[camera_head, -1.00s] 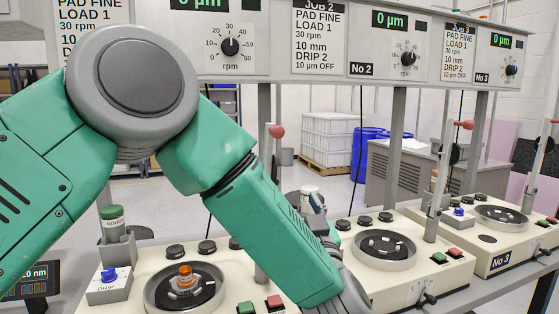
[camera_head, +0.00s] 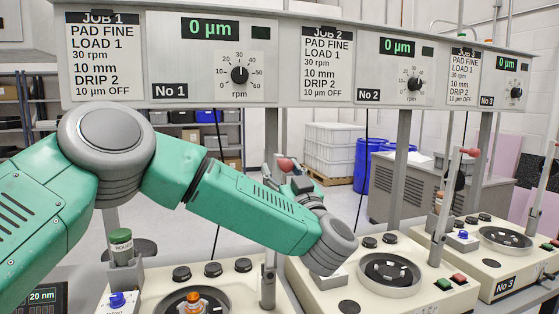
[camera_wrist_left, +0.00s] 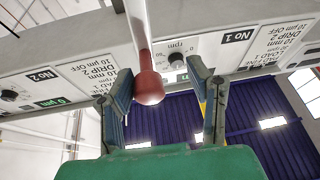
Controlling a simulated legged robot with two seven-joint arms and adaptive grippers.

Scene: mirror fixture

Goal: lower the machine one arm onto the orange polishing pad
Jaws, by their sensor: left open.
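Machine one's arm is raised, with its red ball knob (camera_head: 289,164) at the top, beside my left gripper (camera_head: 286,178). The wrist view shows the red knob (camera_wrist_left: 149,88) on its pale rod (camera_wrist_left: 137,25) between the fingers of my left gripper (camera_wrist_left: 165,92). The orange polishing pad (camera_head: 193,300) is on machine one's round plate (camera_head: 220,298) at the bottom of the head view, partly cut off. My green forearm hides part of the machine's back. My right gripper is not in view.
A green-capped bottle (camera_head: 121,246) stands left of the pad, behind a blue-knobbed drip box (camera_head: 117,301). Machine two's plate (camera_head: 389,273) and machine three's plate (camera_head: 506,239) lie to the right. The control panel (camera_head: 290,103) spans above my arm.

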